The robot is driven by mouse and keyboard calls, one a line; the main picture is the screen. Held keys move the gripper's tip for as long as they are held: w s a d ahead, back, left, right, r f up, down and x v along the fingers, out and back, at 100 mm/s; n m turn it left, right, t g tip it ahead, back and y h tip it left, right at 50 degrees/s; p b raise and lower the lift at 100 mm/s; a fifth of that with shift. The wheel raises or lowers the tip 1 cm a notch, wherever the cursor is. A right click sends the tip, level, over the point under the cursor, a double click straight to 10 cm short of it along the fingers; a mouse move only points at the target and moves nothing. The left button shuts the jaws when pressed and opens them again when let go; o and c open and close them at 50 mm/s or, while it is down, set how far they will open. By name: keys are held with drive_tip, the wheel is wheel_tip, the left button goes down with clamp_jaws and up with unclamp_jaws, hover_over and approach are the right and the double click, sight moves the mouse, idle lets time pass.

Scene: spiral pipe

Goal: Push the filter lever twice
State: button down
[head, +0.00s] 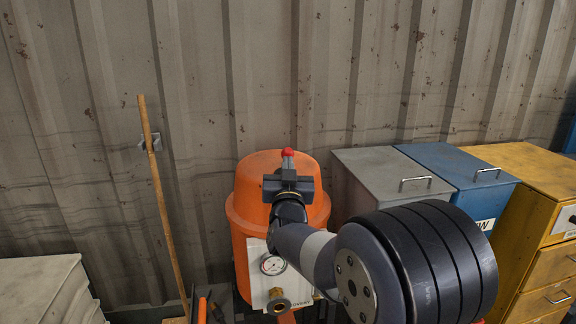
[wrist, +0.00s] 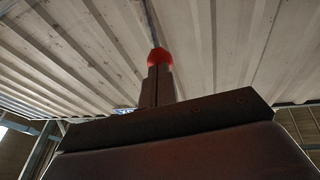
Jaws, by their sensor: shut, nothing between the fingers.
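The orange filter tank (head: 242,205) stands against the wall, with a round gauge (head: 273,265) and a brass fitting (head: 278,303) on its pale front plate. My gripper (head: 287,153) is in front of the tank's domed top, with its fingers pointing up. It also shows in the wrist view (wrist: 159,57), its two dark fingers together and empty. Red shows at the finger ends; I cannot tell whether it belongs to the fingers or to something behind them. I cannot make out the lever for certain; my arm hides the tank's lower right.
A wooden pole (head: 160,195) leans at the left of the tank. Grey (head: 385,165), blue (head: 450,160) and yellow (head: 525,165) cabinets stand close on the right. A pale box (head: 40,285) is at lower left. A corrugated wall (head: 270,75) closes the back.

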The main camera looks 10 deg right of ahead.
sight(285, 151)
drive_tip(key=shift+w+r+g+y+p, duration=0.15)
drive_tip(key=shift+r+g+p, duration=0.15)
drive_tip(key=shift+p, duration=0.45)
drive_tip(key=shift+w+r+g+y+p, duration=0.1)
drive_tip(key=shift+w+r+g+p, duration=0.1)
drive_tip(key=shift+r+p, duration=0.35)
drive_tip(key=shift+w+r+g+y+p, duration=0.1)
drive_tip(key=shift+w+r+g+p, duration=0.1)
drive_tip(key=shift+p, duration=0.7)
drive_tip(key=w+r+g+p, duration=0.1)
drive_tip(key=p, duration=0.4)
drive_tip(key=w+r+n+g+p, duration=0.1)
drive_tip(key=g+p, duration=0.1)
drive_tip(key=p, duration=0.4)
drive_tip(key=shift+w+y, duration=0.2)
drive_tip(key=shift+y, duration=0.05)
drive_tip(key=w+g+p, duration=0.1)
drive_tip(key=p, duration=0.2)
drive_tip(key=shift+w+p, duration=0.5)
drive_tip(key=shift+p, duration=0.1)
drive_tip(key=shift+r, duration=0.3)
drive_tip(key=shift+d, duration=0.1)
